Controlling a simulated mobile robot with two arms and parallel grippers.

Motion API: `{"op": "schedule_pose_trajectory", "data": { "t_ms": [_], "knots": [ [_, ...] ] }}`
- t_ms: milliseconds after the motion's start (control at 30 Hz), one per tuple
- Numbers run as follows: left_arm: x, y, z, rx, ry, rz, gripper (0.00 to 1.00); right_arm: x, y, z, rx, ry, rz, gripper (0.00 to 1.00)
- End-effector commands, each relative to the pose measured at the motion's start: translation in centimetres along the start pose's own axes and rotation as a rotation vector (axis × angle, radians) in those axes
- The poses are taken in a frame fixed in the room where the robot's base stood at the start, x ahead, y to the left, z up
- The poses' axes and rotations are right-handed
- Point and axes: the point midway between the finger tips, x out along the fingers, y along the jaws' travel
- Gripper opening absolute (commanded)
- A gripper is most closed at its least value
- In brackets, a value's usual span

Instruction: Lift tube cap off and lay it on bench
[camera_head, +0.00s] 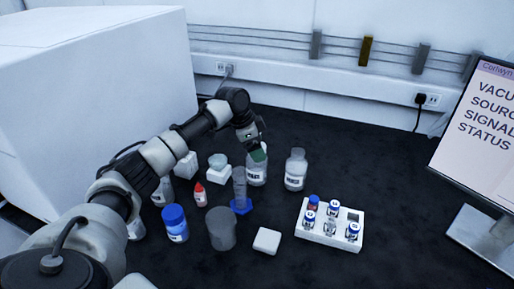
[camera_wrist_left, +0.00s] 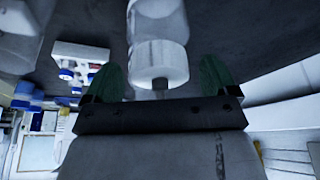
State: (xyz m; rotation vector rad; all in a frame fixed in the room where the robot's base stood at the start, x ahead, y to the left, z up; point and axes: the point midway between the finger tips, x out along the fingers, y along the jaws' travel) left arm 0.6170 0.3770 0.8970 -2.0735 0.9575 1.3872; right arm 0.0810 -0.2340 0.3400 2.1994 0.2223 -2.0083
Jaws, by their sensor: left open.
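My left gripper (camera_head: 259,153) is at the top of a clear labelled bottle (camera_head: 257,175) and hides that top in the head view. In the left wrist view its two green fingers (camera_wrist_left: 160,80) are open, one on each side of a white ridged cap (camera_wrist_left: 160,62). A gap shows on both sides of the cap, and the cap sits on a pale container. I cannot tell for certain whether this is the task's tube cap. A white rack (camera_head: 331,241) holds several small blue-capped vials. My right gripper is not in view.
A similar clear bottle (camera_head: 295,169) stands just to the right. A blue-based cylinder (camera_head: 240,190), red-capped bottle (camera_head: 200,194), blue-capped jar (camera_head: 175,224), grey cup (camera_head: 221,229) and white block (camera_head: 267,241) stand nearer. The dark bench (camera_head: 400,190) is clear beyond the rack, before the monitor (camera_head: 482,130).

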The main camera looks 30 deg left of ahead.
Motion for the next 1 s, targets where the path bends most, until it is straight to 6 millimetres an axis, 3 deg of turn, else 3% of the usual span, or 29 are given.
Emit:
{"op": "schedule_pose_trajectory", "data": {
  "t_ms": [167,500,800,1000],
  "knots": [
    [0.0,0.0,0.0,0.000,0.000,-0.001,0.86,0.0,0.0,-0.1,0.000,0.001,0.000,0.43],
    [-0.1,0.0,0.0,0.000,0.000,-0.001,0.34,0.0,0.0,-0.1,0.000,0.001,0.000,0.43],
    [-0.5,-0.1,-0.2,0.000,0.002,-0.002,0.33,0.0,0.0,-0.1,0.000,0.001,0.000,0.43],
    [-3.2,-0.1,-1.4,0.001,0.004,-0.004,0.33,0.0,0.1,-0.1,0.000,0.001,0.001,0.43]
  ]
}}
